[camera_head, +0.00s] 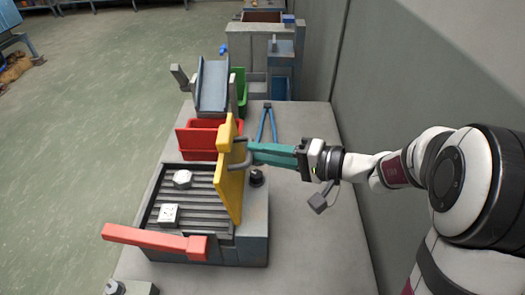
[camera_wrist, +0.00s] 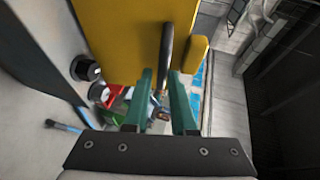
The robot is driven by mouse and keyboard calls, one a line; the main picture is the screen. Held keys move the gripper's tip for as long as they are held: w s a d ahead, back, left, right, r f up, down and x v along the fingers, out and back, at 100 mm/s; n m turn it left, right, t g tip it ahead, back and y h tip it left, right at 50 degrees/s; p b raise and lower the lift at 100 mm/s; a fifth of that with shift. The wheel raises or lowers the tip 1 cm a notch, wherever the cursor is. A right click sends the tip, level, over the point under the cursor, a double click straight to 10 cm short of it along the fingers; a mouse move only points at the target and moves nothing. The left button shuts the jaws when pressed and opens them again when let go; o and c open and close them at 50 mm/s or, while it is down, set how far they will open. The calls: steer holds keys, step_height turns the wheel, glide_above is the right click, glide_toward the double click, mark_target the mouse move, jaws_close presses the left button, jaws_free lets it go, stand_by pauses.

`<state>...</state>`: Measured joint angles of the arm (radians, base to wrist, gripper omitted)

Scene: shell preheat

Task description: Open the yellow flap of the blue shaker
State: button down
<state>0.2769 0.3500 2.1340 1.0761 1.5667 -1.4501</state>
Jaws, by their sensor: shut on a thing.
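The yellow flap (camera_head: 232,185) stands about upright along the right side of the blue-grey shaker (camera_head: 254,248), so the ribbed grate is exposed. A grey bar handle (camera_head: 243,163) sticks out from the flap's right face. My gripper (camera_head: 252,153) reaches in from the right with its teal fingers shut on this handle. In the wrist view, the flap (camera_wrist: 120,30) fills the upper middle, and the dark handle (camera_wrist: 167,45) runs down between the fingers (camera_wrist: 163,73). The exact finger contact is partly hidden in both views.
Two pale metal pieces (camera_head: 182,178) (camera_head: 169,214) lie on the grate. A red lever (camera_head: 150,239) crosses the shaker's front. A red bin (camera_head: 195,141), a grey chute (camera_head: 213,85), a green bin (camera_head: 240,92) and blue tongs (camera_head: 273,125) are behind. The bench right of the shaker is mostly clear.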

steer(key=shift+s+f, duration=0.2)
steer(key=shift+f, duration=0.3)
steer(key=c, duration=1.1)
jaws_free()
steer(key=shift+o, duration=1.3)
steer(key=shift+r, duration=0.15)
steer(key=v, duration=0.7)
steer(key=shift+d, duration=0.25)
steer(key=shift+r, duration=0.1)
